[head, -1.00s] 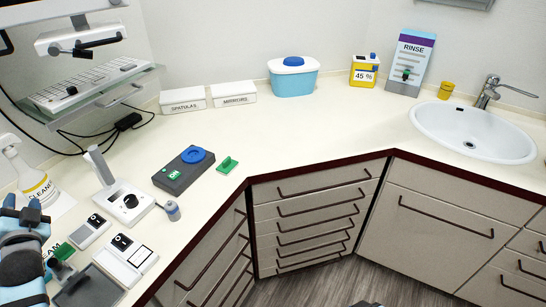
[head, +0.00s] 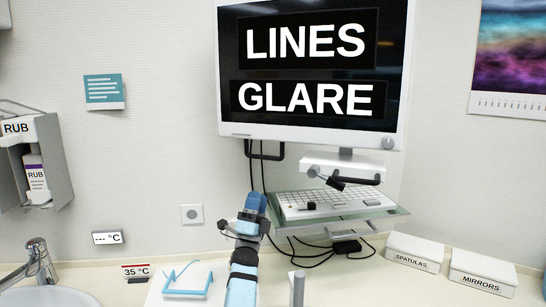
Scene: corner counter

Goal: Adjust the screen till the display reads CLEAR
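The screen (head: 224,60) hangs on the wall in the upper middle of the head view. Its black display reads LINES above GLARE in white letters. A small round grey knob (head: 389,143) sits at the lower right of its white frame. A dark handle (head: 265,151) shows under the frame at the left. A white mount (head: 330,163) with black levers is below the screen. My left gripper (head: 249,220) is raised below the screen, left of the keyboard shelf, and appears apart from the screen. Its finger opening is not clear. My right gripper is out of view.
A keyboard (head: 325,203) lies on a glass shelf (head: 385,215) below the screen, with cables beneath. Boxes marked SPATULAS (head: 414,252) and MIRRORS (head: 483,270) stand at right.

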